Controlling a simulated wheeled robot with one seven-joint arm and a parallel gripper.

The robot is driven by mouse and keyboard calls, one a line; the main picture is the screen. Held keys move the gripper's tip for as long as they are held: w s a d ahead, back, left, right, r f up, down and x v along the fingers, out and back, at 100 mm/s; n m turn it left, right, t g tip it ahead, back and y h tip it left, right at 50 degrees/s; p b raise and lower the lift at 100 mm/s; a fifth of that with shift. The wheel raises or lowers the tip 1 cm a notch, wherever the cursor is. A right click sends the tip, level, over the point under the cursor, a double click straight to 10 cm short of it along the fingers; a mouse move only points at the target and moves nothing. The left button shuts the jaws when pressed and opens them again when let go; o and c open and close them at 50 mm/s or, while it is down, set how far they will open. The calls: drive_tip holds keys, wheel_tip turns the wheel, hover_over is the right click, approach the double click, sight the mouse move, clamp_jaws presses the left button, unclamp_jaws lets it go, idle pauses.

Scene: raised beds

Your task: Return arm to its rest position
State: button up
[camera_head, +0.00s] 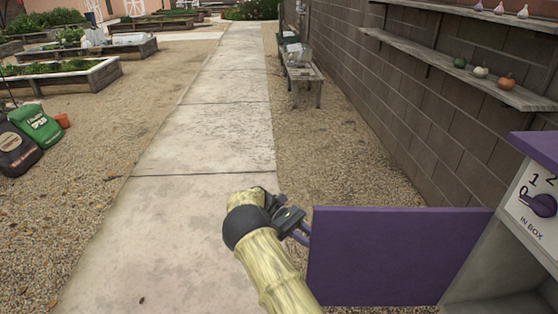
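My arm reaches up from the bottom centre in the head view. My gripper (294,224) is at its end, beside the left edge of a purple door panel (392,256). Its fingertips are small here and partly hidden by the wrist and the panel, so I cannot tell whether they touch it. The panel stands swung out from a grey box with a purple top (540,148) at the right edge. The box face carries a purple dial (541,205) with numbers and the words "IN BOX".
A concrete path (215,120) runs ahead with gravel on both sides. A block wall (430,120) with shelves (470,75) stands right, with a wooden bench (303,75) along it. Raised beds (60,85) and bags (36,125) are left.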

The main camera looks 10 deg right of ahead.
drive_tip(key=s+a+m+t+y+b, duration=0.3)
drive_tip(key=s+a+m+t+y, duration=0.1)
drive_tip(key=s+a+t+y, duration=0.7)
drive_tip(key=s+d+r+m+t+p, duration=0.3)
drive_tip(key=s+d+r+m, duration=0.3)
drive_tip(key=d, duration=0.3)
drive_tip(key=shift+s+d+r, duration=0.35)
drive_tip(key=shift+s+r, duration=0.05)
drive_tip(key=shift+s, duration=0.4)
drive_tip(key=shift+d, duration=0.1)
